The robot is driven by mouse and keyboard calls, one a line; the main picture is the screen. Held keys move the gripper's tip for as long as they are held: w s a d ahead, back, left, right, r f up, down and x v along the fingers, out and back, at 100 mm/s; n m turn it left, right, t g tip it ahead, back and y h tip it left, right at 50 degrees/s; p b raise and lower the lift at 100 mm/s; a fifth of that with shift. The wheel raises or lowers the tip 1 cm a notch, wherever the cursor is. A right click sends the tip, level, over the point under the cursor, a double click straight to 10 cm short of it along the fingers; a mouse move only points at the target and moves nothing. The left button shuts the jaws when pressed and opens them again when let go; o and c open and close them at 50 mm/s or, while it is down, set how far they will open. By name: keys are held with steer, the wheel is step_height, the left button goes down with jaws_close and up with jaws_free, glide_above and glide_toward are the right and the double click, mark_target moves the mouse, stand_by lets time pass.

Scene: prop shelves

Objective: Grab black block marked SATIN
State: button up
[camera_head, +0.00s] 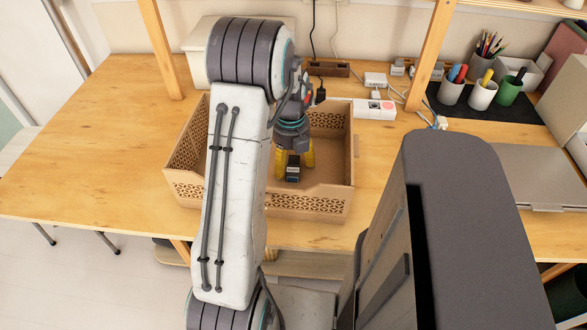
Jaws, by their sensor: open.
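A small black block (293,172) is inside the brown open-topped crate (310,203). Its marking is too small to read. My gripper (295,164) reaches down into the crate with its yellow fingers spread, one on each side of the block. The fingers are open, and I cannot tell whether either touches the block. My arm hides the left part of the crate's inside.
The crate has patterned walls and stands on a wooden table (90,140). A white power strip (374,109) and cables lie behind it. Cups of pens (482,95) stand on a black mat at the back right. The table's left side is clear.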

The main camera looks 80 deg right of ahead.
steer(key=shift+f, duration=0.5)
steer(key=c, duration=1.3)
